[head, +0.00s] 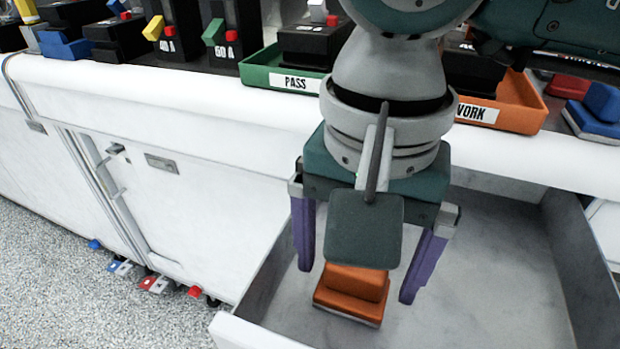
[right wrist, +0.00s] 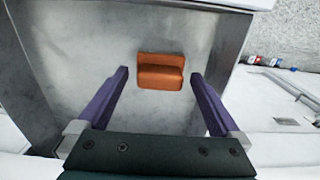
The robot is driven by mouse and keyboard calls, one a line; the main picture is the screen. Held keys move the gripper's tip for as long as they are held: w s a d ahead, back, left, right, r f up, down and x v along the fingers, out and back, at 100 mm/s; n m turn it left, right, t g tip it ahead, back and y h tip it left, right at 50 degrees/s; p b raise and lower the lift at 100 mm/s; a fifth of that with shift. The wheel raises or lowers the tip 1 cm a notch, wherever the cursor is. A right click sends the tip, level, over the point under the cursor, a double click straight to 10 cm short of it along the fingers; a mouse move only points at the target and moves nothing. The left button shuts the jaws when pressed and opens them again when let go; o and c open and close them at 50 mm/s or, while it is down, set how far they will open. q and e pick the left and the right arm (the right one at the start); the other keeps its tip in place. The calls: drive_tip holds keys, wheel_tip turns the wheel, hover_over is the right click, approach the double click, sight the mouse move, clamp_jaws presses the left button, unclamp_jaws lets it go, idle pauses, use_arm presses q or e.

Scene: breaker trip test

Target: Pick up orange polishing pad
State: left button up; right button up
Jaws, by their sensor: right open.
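The orange polishing pad (head: 350,294) lies on the floor of an open drawer (head: 478,290). It is a block with a stepped top, and part of it is hidden behind my wrist in the head view. My right gripper (head: 362,268) is above the pad, pointing down, with its purple fingers apart and empty. In the right wrist view the pad (right wrist: 160,71) shows whole, centred between the fingers and a little beyond their tips (right wrist: 160,74). The fingers do not touch it. My left gripper is not in view.
The drawer's grey walls (head: 578,262) stand around the pad. On the white bench above are a green PASS tray (head: 262,78), an orange WORK tray (head: 523,113), black breakers and blue blocks (head: 603,101). Small red, white and blue pieces lie on the speckled floor (head: 60,270).

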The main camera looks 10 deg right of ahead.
drive_tip(key=shift+f, duration=0.35)
drive_tip(key=shift+c, duration=0.4)
drive_tip(key=c, duration=1.3)
